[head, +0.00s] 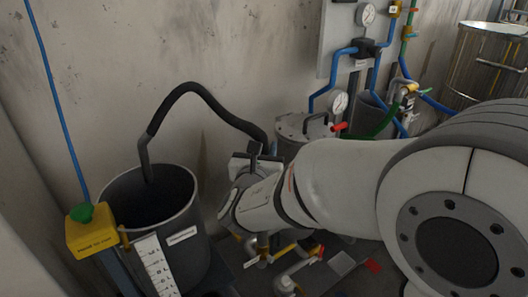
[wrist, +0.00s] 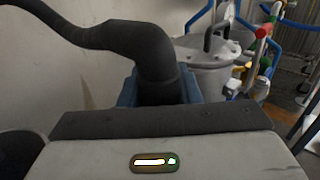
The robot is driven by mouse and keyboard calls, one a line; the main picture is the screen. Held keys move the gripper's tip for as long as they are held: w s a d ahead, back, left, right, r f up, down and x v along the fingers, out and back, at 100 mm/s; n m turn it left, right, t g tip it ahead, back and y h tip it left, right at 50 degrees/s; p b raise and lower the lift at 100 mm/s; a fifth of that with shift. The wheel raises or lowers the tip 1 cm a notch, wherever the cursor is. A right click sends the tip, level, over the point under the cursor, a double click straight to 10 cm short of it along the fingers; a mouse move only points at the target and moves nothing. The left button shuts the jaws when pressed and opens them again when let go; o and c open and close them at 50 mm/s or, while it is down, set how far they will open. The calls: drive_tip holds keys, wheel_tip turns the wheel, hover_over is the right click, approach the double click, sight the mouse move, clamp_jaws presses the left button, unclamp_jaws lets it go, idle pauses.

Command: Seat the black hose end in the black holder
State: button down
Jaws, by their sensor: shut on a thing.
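The black hose (head: 196,92) rises out of a dark grey tub, arches along the wall and comes down at my gripper (head: 256,158). My gripper is shut on the hose near its end. In the wrist view the hose (wrist: 148,52) bends downward between the blue-grey fingers of my gripper (wrist: 158,88). The tip of the hose end is hidden behind my gripper's body. I cannot pick out the black holder for certain in either view.
The grey tub (head: 190,245) stands at the left, beside a yellow box with a green button (head: 88,230). A lidded metal pot (head: 296,128) stands just behind my gripper. Gauges, valves and blue pipes (head: 345,52) are at the back right. Pipe fittings (head: 290,278) lie low in front.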

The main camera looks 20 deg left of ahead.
sight(264, 135)
drive_tip(key=shift+r+p, duration=1.1)
drive_tip(key=shift+r, duration=0.85)
